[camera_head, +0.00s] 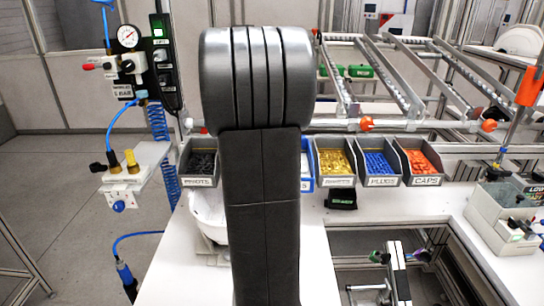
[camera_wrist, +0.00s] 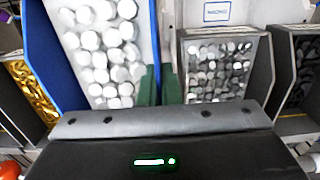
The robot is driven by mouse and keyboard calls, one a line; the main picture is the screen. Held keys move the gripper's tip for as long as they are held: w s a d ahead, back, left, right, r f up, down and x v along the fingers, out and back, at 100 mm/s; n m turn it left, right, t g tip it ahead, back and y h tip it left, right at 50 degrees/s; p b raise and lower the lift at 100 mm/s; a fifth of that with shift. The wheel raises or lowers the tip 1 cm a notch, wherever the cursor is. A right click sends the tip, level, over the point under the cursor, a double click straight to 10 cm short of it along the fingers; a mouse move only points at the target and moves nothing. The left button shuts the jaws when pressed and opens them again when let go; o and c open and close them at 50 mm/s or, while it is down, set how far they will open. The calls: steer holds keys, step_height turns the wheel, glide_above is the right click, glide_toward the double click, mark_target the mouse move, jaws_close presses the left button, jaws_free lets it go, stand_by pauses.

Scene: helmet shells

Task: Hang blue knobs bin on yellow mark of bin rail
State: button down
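The blue knobs bin (camera_wrist: 35,60) holds white round knobs and fills the upper left of the wrist view. In the head view only a narrow strip of it (camera_head: 307,183) shows beside my arm, in line with the other bins. My gripper (camera_wrist: 159,84) points at this bin, one green finger on each side of its wall that faces the silver-parts bin. The gap between the fingers is narrow and the wall seems to fill it, so it looks shut on the wall. My arm hides the gripper in the head view. I cannot make out a yellow mark on the rail.
A bin of silver parts (camera_wrist: 180,75) is close beside the blue bin, a gold inserts bin (camera_head: 337,181) on its other side. Plugs (camera_head: 382,181) and caps (camera_head: 426,181) bins stand farther right, the pivots bin (camera_head: 199,181) left. A silver frame (camera_head: 400,75) rises behind.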

steer(key=w+f, duration=0.2)
steer(key=w, duration=0.4)
steer(key=shift+w+p, duration=0.15)
steer(key=shift+p, duration=0.2)
stand_by(0.5)
steer(key=shift+f, duration=0.15)
steer(key=c, duration=1.6)
jaws_free()
steer(key=shift+w, duration=0.1)
steer(key=shift+o, duration=0.2)
step_height(320, 180, up, 14)
steer(key=shift+b, duration=0.35)
